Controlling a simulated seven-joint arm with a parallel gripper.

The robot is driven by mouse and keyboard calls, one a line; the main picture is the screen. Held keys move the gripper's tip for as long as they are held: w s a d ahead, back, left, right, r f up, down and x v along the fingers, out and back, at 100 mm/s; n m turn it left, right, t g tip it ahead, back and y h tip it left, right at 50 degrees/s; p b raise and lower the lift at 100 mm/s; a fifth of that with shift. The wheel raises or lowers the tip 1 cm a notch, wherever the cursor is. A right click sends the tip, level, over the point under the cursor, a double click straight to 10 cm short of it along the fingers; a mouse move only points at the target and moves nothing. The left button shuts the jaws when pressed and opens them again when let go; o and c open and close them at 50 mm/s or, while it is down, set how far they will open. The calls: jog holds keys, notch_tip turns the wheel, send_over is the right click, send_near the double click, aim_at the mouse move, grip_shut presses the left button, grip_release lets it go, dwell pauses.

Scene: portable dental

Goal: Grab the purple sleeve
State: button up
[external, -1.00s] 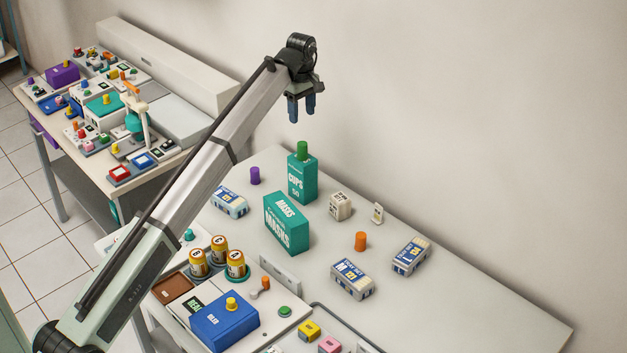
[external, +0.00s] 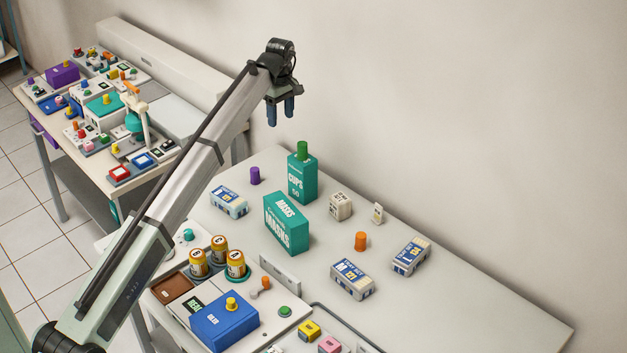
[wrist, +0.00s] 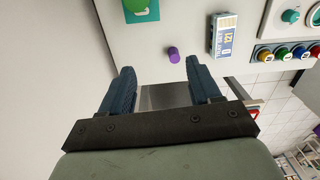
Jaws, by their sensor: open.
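The purple sleeve (external: 255,176) is a small upright cylinder on the near table, left of the green cups box (external: 301,178) and behind a blue-and-white carton (external: 229,202). My gripper (external: 281,112) is open and empty, high above the back of the table and pointing down. In the wrist view the purple sleeve (wrist: 174,55) lies beyond the fingertips, between their lines and nearer the right finger. My gripper (wrist: 159,78) is well apart from it there. The same carton (wrist: 222,37) stands to the right of the sleeve in that view.
The green masks box (external: 287,223) stands in front of the cups box. An orange cylinder (external: 361,241) and more cartons (external: 352,279) stand to the right. The table's right part is clear. A crowded second table (external: 110,166) stands behind left.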

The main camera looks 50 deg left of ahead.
send_over(255, 169)
jog(key=d, duration=0.2)
notch_tip(255, 169, down, 7)
notch_tip(255, 169, down, 3)
jog(key=s+a+m, duration=0.1)
jog(key=a+m, duration=0.1)
jog(key=m, duration=0.3)
jog(key=f+m, duration=0.5)
jog(key=m, duration=0.5)
jog(key=f+m, duration=0.4)
jog(key=m, duration=0.6)
jog(key=w+f+m, duration=0.1)
jog(key=f+m, duration=0.4)
jog(key=m, duration=0.5)
jog(key=shift+f+m, duration=0.3)
jog(key=c, duration=1.1)
